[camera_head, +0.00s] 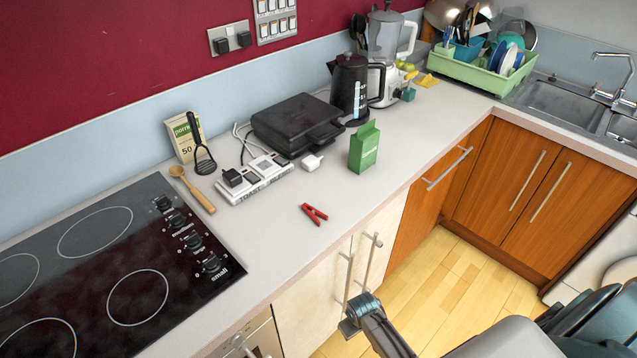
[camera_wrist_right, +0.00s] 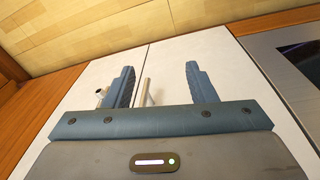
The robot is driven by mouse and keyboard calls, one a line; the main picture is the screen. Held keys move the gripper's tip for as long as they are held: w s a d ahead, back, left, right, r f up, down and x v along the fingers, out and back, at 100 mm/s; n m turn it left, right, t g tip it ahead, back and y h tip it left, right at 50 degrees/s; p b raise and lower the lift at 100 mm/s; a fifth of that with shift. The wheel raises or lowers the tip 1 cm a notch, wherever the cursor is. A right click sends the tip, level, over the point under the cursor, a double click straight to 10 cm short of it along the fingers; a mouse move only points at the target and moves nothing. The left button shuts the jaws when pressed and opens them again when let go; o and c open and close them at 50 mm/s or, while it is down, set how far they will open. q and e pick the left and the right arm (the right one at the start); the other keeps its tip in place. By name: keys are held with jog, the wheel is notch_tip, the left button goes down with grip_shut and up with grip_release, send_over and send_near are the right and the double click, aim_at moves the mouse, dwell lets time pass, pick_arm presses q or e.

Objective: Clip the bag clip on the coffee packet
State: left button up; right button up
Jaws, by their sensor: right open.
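The green coffee packet (camera_head: 364,150) stands upright on the worktop right of centre in the head view. The red bag clip (camera_head: 314,213) lies on the worktop in front of it and to the left, apart from the packet. My right gripper (camera_head: 357,310) is in front of the pale cabinet doors, below the worktop edge and away from both objects. In the right wrist view, the right gripper (camera_wrist_right: 161,82) has its two fingers wide apart with nothing held between them. My left gripper is not in view.
A black hob (camera_head: 110,270) is at left. A green dish rack (camera_head: 470,72) is at the far right. Worktop around the clip is clear.

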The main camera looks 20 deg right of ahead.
jog(key=w+a+r+p, duration=0.1)
jog(key=w+r+p, duration=0.2)
jog(key=r, duration=0.8)
jog(key=w+r+n+p, duration=0.1)
jog(key=w+r+p, duration=0.25)
jog(key=r, duration=0.75)
jog(key=w+a+r+p, duration=0.15)
jog(key=w+r, duration=0.25)
jog(key=r, duration=0.8)
pick_arm(q)
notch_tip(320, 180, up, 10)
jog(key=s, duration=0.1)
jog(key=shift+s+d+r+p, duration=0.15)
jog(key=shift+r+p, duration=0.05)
jog(key=shift+p, duration=0.2)
pick_arm(e)
jog(key=w+r+n+g, duration=0.1)
jog(key=w+r, duration=0.7)
jog(key=w, duration=0.1)
jog(key=shift+w+y, duration=0.3)
jog(key=shift+y, duration=0.1)
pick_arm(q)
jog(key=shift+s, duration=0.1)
pick_arm(e)
jog(key=shift+s+f, duration=0.1)
jog(key=shift+s, duration=0.05)
